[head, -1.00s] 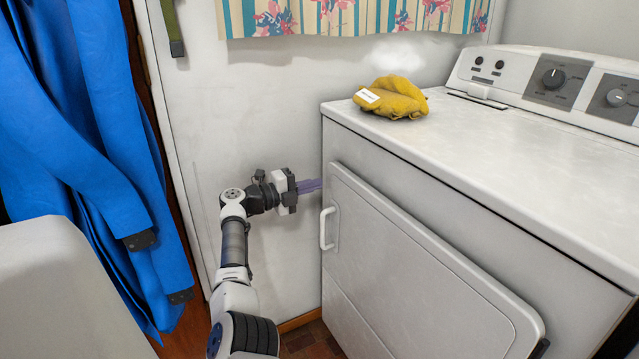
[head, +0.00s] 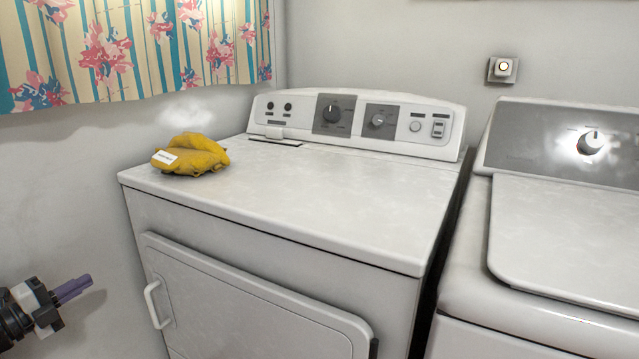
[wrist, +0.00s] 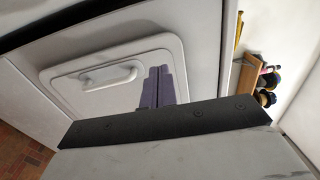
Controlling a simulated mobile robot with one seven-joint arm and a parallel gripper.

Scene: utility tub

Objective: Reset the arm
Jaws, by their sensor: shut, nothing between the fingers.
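My gripper (head: 74,289) is at the lower left of the head view, left of the dryer-like machine (head: 300,200). Its purple fingers are shut together and empty, pointing right toward the machine's front door (head: 250,305). The fingers also show in the wrist view (wrist: 158,86), seen against the white door and its handle (wrist: 109,77). The fingertips look apart from the handle, though the exact gap is hard to tell. Most of my arm is out of the head view.
A yellow cloth or glove (head: 192,155) with a white tag lies on the machine's top. A second white machine (head: 570,230) stands at the right, with a narrow dark gap between. A floral curtain (head: 130,45) hangs at upper left. The wrist view shows a wooden shelf (wrist: 243,75).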

